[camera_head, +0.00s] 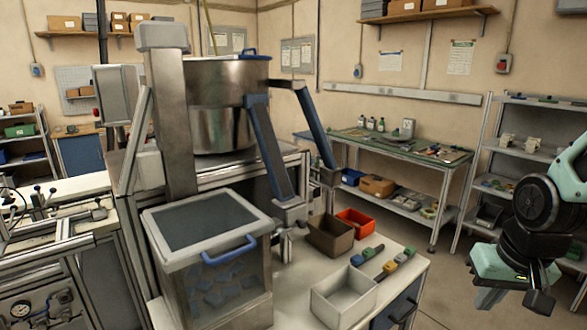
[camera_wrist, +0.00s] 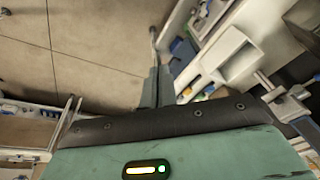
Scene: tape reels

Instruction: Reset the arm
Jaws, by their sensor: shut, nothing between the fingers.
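My gripper (camera_wrist: 156,84) is shut and empty in the wrist view, its two grey-green fingers together above the bare floor, beside the edge of a white-topped bench. In the head view my gripper (camera_head: 490,298) hangs at the right edge below my teal and black wrist. It is apart from the bench and from the shelves behind it. Part of my arm is cut off by the right edge of the picture.
A white-topped bench (camera_head: 405,262) holds a white bin (camera_head: 343,297), a brown bin (camera_head: 330,236), an orange bin (camera_head: 355,222) and small coloured parts. A machine with a steel drum (camera_head: 222,105) stands left. Metal shelves (camera_head: 490,160) stand behind my arm. Floor between is clear.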

